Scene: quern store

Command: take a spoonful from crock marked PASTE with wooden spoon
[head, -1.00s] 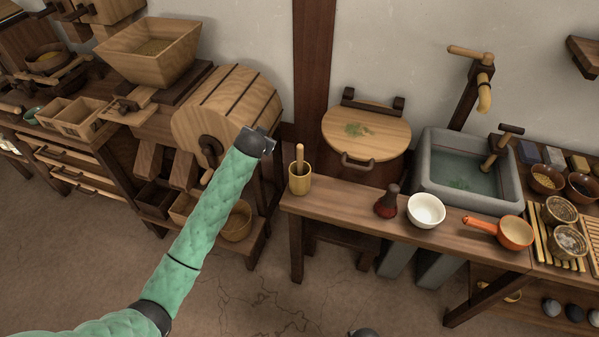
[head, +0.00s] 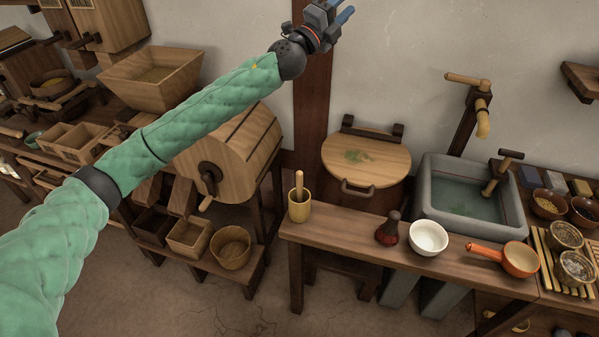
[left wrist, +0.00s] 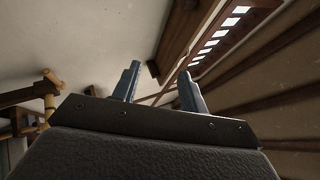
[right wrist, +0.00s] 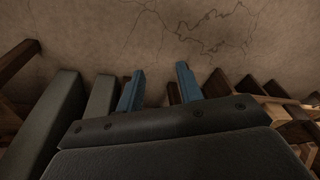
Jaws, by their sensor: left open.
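My left gripper (head: 342,9) is raised at the top of the head view, in front of the dark wall post. Its two blue fingers stand apart and empty, as the left wrist view (left wrist: 157,78) also shows. My right gripper (right wrist: 160,84) shows only in its own wrist view, fingers apart with nothing between them, facing the cracked floor. I cannot make out a crock marked PASTE. A small wooden cup (head: 299,211) stands at the bench's left end with a wooden handle (head: 299,184) sticking up; I cannot tell whether that is the spoon.
The bench (head: 350,237) also holds a dark red flask (head: 388,231), a white bowl (head: 428,238) and an orange pan (head: 518,259). A stone sink (head: 470,229) stands behind. A wooden drum (head: 235,150) and a hopper (head: 150,83) are at left, partly behind my left arm.

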